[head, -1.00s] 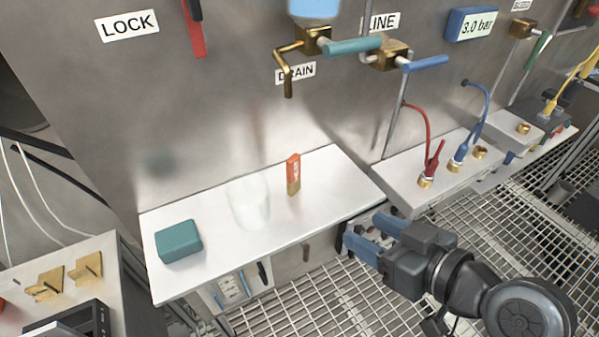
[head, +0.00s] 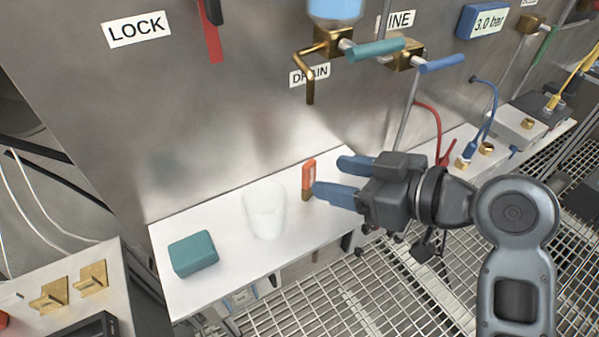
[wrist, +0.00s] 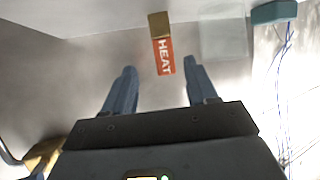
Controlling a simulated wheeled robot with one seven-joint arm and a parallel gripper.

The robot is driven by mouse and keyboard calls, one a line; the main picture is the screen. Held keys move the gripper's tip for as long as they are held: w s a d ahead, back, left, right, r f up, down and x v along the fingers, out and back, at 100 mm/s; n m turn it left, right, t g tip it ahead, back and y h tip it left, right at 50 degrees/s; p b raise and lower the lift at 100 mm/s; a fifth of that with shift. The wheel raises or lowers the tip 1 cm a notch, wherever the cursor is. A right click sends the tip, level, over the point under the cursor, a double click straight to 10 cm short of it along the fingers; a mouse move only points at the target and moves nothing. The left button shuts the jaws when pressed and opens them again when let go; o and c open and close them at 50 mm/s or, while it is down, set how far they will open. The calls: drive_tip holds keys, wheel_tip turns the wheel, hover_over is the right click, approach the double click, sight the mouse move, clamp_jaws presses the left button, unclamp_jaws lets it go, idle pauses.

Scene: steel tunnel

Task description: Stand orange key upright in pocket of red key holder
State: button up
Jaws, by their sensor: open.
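The orange key (head: 308,174) stands upright on the white shelf, brass end down. I cannot clearly identify the red key holder; a small red thing (head: 3,320) is cut off at the left edge.
A clear glass (head: 265,212) and a teal block (head: 193,253) stand on the white shelf (head: 225,284) left of the key. The steel wall with a brass drain pipe (head: 310,85) rises behind. Brass brackets (head: 92,278) sit on a left-hand bench.

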sight(312, 173)
drive_tip(key=x, duration=0.2)
drive_tip(key=p+x, duration=0.1)
drive_tip(key=x, duration=0.4)
drive_tip(key=shift+s+a+r, duration=0.1)
drive_tip(key=shift+a+r, duration=0.05)
drive_tip(key=shift+a, duration=0.35)
clamp_jaws()
